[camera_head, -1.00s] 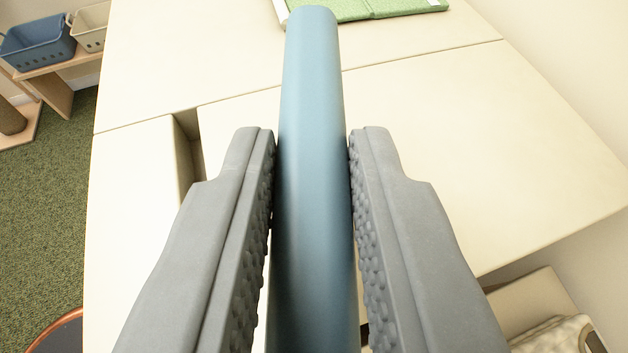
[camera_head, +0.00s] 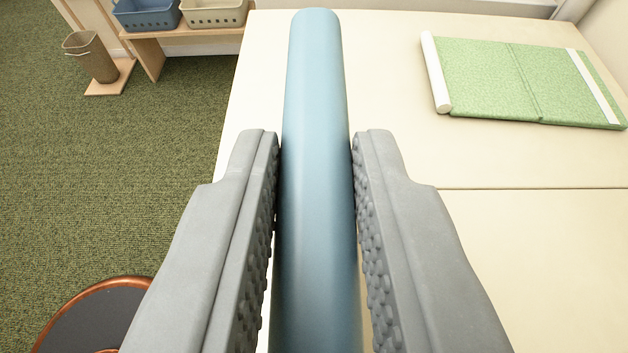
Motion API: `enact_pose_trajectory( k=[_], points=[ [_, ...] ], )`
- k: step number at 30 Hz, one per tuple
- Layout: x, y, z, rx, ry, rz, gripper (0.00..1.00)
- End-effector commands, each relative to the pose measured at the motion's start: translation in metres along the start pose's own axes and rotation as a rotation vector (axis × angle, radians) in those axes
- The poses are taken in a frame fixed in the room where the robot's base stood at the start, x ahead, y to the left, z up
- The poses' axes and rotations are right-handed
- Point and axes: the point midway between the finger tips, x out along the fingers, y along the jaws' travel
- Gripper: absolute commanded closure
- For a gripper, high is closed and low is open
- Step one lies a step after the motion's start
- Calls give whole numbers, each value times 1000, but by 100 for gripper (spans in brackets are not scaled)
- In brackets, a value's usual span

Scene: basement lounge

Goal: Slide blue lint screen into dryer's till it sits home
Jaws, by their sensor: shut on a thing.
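My gripper (camera_head: 316,145) is shut on the blue lint screen (camera_head: 318,80), with one ridged grey finger on each side. The screen points away from me, its rounded far end beyond the fingertips, over the cream machine tops. The nearer cream top (camera_head: 540,265), taken as the dryer's, lies at lower right. A seam divides it from the farther cream top (camera_head: 410,150). No slot shows now; the screen and fingers cover part of the nearer top.
A green folded mat (camera_head: 510,80) with a white roll at its edge lies on the farther top. Blue (camera_head: 147,14) and beige (camera_head: 213,12) baskets sit on a wooden bench. A scratching post (camera_head: 92,58) and a copper-rimmed round thing (camera_head: 95,318) stand on open green carpet (camera_head: 130,180).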

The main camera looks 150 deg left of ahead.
Motion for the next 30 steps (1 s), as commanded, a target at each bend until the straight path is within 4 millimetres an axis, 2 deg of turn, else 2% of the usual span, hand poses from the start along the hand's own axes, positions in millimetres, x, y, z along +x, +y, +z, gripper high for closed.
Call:
enact_pose_trajectory(
  k=[8, 21, 30],
  points=[
    [5, 0, 12, 1, 0, 1, 100],
    [18, 0, 43, 1, 0, 0, 100],
    [22, 0, 53, 0, 0, 1, 100]
  ],
)
